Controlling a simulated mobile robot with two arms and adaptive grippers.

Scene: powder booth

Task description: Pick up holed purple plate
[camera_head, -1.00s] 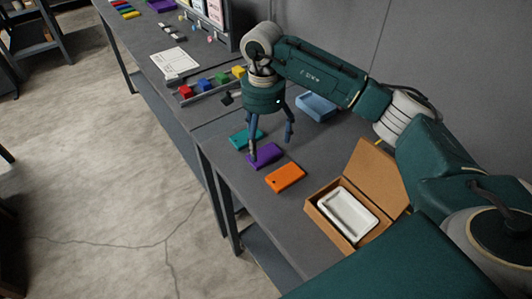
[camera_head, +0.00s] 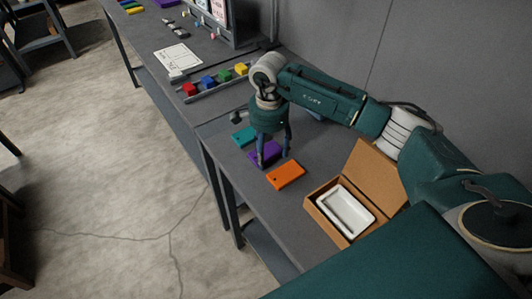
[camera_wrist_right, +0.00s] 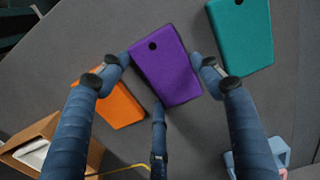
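The holed purple plate (camera_head: 251,159) lies on the grey table between a teal plate (camera_head: 243,136) and an orange plate (camera_head: 286,174). In the right wrist view the purple plate (camera_wrist_right: 166,68) shows its dark hole near the top left corner. My right gripper (camera_head: 274,160) points down over the purple plate. Its fingers (camera_wrist_right: 161,76) are apart, one on each side of the plate and a third by its lower edge. Gaps show at the sides, so it is open; I cannot tell whether any finger touches. My left gripper is not in view.
An open cardboard box (camera_head: 316,208) holding a white tray (camera_head: 346,211) stands at the near right. A rack with coloured blocks (camera_head: 215,84) and a white sheet (camera_head: 177,58) lie farther back. A light blue thing (camera_wrist_right: 279,151) is partly hidden. A wall bounds the right.

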